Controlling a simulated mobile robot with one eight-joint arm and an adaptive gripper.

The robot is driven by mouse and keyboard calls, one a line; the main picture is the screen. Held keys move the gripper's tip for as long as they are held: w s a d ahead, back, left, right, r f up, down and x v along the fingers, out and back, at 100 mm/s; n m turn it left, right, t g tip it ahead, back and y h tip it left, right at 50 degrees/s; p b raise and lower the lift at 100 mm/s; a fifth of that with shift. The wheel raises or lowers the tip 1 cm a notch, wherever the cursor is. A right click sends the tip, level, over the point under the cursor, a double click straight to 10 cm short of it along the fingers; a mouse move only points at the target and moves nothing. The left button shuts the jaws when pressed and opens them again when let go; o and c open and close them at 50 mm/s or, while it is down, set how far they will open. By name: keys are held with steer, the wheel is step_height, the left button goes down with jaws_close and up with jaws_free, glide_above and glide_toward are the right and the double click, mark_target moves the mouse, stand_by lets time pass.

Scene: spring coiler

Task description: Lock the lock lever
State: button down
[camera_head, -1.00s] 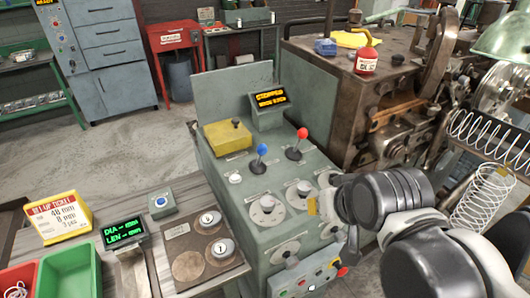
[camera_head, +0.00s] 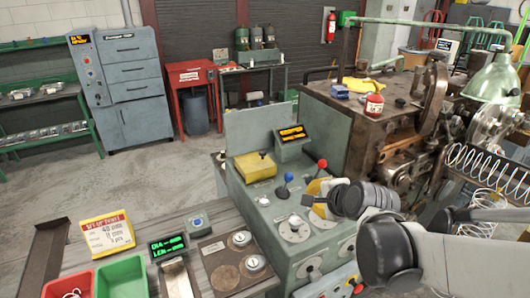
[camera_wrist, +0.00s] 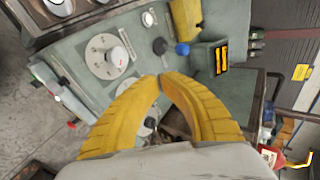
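The green-grey console (camera_head: 262,215) carries a blue-knobbed lever (camera_head: 285,186) and a red-knobbed lever (camera_head: 321,166). I cannot read which one is the lock lever. The blue knob also shows in the wrist view (camera_wrist: 182,49), beyond my fingertips, with its dark base beside it. My gripper (camera_head: 321,193) is over the right part of the console, just in front of the red-knobbed lever in the head view. In the wrist view my yellow fingers (camera_wrist: 162,78) meet at the tips, with nothing seen between them. The red knob is not visible there.
White dials (camera_head: 294,229) and a yellow box (camera_head: 255,166) sit on the console, with a small display (camera_head: 292,133) behind. A rusty machine (camera_head: 375,125) with a wire spring stands right. Red and green trays (camera_head: 122,278) stand at front left.

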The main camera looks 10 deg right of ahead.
mark_target(287, 183)
steer(key=b+x, duration=0.4)
steer(key=x, duration=0.6)
steer(key=shift+w+f, duration=0.1)
steer(key=shift+f, duration=0.2)
steer(key=shift+w+a+r, duration=0.1)
steer(key=shift+w+r, duration=0.1)
steer(key=shift+w, duration=0.4)
steer(key=shift+w+a+r, duration=0.1)
steer(key=shift+w+r, duration=0.1)
steer(key=shift+w, duration=0.4)
steer(key=shift+w+a+r, duration=0.1)
steer(key=shift+w+r, duration=0.05)
steer(key=shift+w, duration=0.5)
steer(key=shift+r, duration=0.15)
steer(key=shift+w+r, duration=0.1)
steer(key=shift+w+a+r+g+p, duration=0.1)
steer(key=shift+w+g+p, duration=0.1)
steer(key=shift+g+p, duration=0.2)
